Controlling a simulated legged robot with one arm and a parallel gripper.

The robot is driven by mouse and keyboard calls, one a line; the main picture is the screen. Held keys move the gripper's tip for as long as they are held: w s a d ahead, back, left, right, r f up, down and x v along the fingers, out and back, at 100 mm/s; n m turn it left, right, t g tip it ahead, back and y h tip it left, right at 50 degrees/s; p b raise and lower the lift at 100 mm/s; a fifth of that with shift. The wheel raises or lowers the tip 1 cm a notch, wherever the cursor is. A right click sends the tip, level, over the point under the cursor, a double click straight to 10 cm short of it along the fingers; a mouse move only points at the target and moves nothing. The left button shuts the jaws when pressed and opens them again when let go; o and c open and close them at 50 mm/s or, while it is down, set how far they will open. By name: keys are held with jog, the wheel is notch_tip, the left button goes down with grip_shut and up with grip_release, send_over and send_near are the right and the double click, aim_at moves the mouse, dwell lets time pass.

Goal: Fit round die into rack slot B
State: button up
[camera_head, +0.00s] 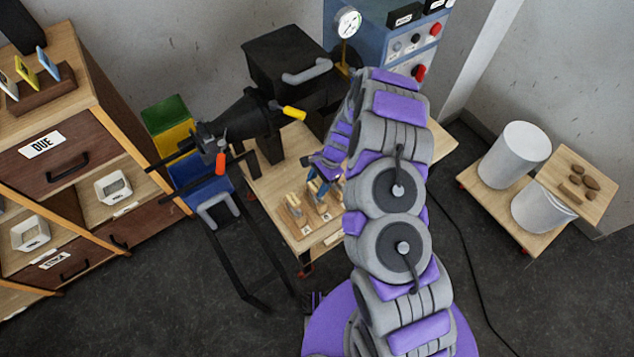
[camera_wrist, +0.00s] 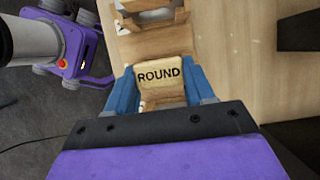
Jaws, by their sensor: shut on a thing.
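The round die (camera_wrist: 159,73) is a pale block with the word ROUND on its face, seen in the wrist view. My gripper (camera_wrist: 161,82) is shut on it, with one blue finger on each side. In the head view my gripper (camera_head: 322,184) is over the wooden rack (camera_head: 310,228) on the bench, partly hidden by my arm. The rack has several wooden pieces with small letter labels, too small to read. Wooden parts (camera_wrist: 157,42) show just beyond the die in the wrist view. Whether the die touches the rack or sits in a slot cannot be told.
A black machine (camera_head: 245,115) with orange and yellow handles stands on the wooden bench (camera_head: 262,190), left of the rack. A drawer cabinet (camera_head: 75,150) is at left. Two white cylinders (camera_head: 515,155) stand on a low trolley at right. Bare bench shows right of the die (camera_wrist: 245,75).

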jog(key=o, duration=1.4)
jog(key=shift+c, duration=0.2)
jog(key=p+v, duration=0.3)
jog(key=v, duration=1.4)
jog(key=shift+w, duration=0.25)
jog(key=shift+r, duration=0.2)
jog(key=s+r+n+h, duration=0.1)
jog(key=s+r+n, duration=0.2)
jog(key=s+r, duration=0.55)
jog(key=s+r+n, duration=0.4)
jog(key=s+r, duration=0.2)
jog(key=r, duration=0.5)
jog(key=s+d+r+n+h, duration=0.1)
jog(key=s+d+r, duration=0.1)
jog(key=s, duration=0.5)
jog(key=s+d+r+n+h, duration=0.1)
jog(key=s+d+r, duration=0.1)
jog(key=s, duration=0.6)
jog(key=s+d+r+n+h, duration=0.1)
jog(key=s+d+r+n, duration=0.1)
jog(key=s, duration=0.5)
jog(key=shift+s+d+r+t, duration=0.15)
jog(key=shift+d+r+t, duration=0.2)
jog(key=shift+d, duration=0.5)
